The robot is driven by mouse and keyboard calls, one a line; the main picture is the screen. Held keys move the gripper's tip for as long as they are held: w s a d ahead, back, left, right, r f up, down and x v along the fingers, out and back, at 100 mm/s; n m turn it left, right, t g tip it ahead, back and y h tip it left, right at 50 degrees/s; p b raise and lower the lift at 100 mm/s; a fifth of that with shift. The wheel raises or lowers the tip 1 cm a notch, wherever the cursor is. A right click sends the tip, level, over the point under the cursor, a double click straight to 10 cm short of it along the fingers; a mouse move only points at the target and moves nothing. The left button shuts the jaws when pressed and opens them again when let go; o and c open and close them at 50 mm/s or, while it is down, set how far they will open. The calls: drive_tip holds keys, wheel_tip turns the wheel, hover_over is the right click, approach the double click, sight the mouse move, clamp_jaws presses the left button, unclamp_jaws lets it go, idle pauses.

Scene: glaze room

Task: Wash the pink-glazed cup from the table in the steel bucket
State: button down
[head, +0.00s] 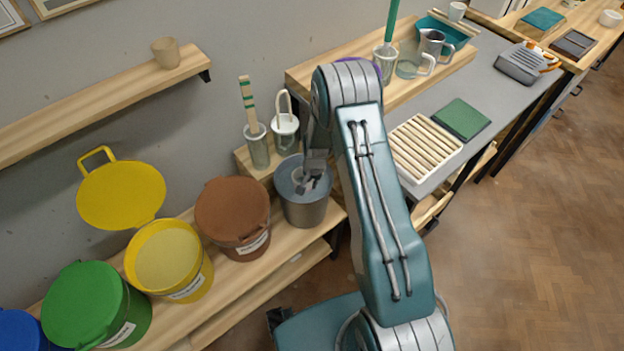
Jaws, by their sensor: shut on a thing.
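The steel bucket (305,213) stands upright at the right end of the low wooden bench, with bluish-grey liquid inside. My gripper (311,186) reaches down into the bucket's mouth. Its fingers are shut on a small, pale, round-rimmed thing (298,175) that looks like the cup, inside the bucket at its left side. The gripper and the bucket's shade hide much of it. I cannot make out a pink glaze at this size. My arm passes in front of the bench's right end and the grey table (478,75).
A brown lidded bucket (233,212), an open yellow bucket (180,262) and a green lidded bucket (95,303) stand left of the steel one. Behind it are two tool holders (285,130). A beige cup (166,52) stands on the wall shelf. A slatted rack (424,150) lies on the grey table.

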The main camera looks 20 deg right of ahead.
drive_tip(key=shift+f, duration=0.4)
drive_tip(key=shift+a, duration=0.1)
idle(0.5)
drive_tip(key=shift+s+a, duration=0.4)
drive_tip(key=shift+a, duration=0.45)
drive_tip(key=shift+d, duration=0.15)
drive_tip(key=shift+w+d, duration=0.4)
drive_tip(key=shift+d, duration=0.4)
drive_tip(key=shift+a, duration=0.1)
drive_tip(key=shift+s+a, duration=0.4)
drive_tip(key=shift+a, duration=0.45)
drive_tip(key=shift+d, duration=0.15)
